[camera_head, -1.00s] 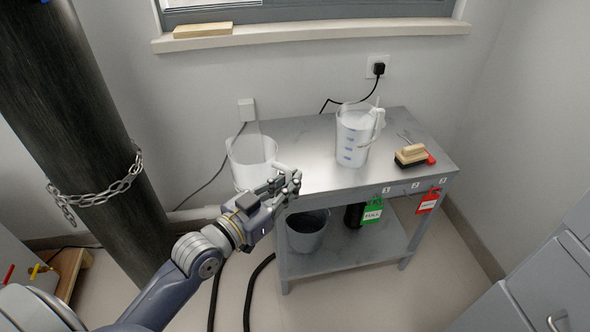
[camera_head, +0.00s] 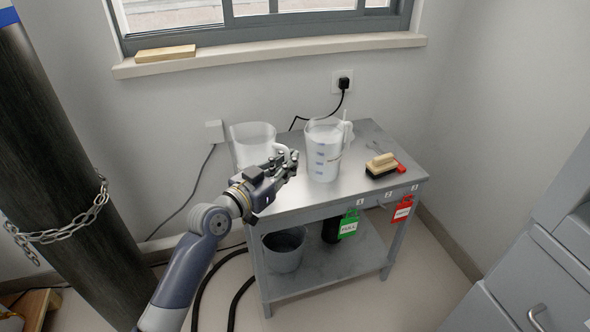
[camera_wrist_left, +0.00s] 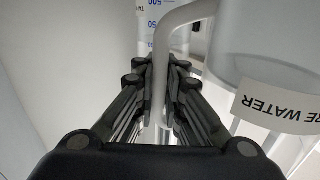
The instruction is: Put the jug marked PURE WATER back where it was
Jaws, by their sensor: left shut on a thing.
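My left gripper (camera_head: 288,163) is shut on the handle of a clear jug (camera_head: 252,136) at the table's left end. In the left wrist view the gripper (camera_wrist_left: 160,105) closes around the pale handle (camera_wrist_left: 174,45), and the jug's label (camera_wrist_left: 282,108) reads "RE WATER", its start cut off. The gripper hides the jug's lower part in the head view, so I cannot tell whether it touches the tabletop. A second jug (camera_head: 322,155) with blue graduations stands upright on the table, just right of my gripper. My right gripper is not in view.
The metal table (camera_head: 350,192) carries a wooden brush (camera_head: 381,163) at right. Green (camera_head: 349,224) and red (camera_head: 403,209) tags hang at its front. A bucket (camera_head: 285,250) sits on the lower shelf. A chained cylinder (camera_head: 60,150) stands left; grey drawers (camera_head: 540,260) stand right.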

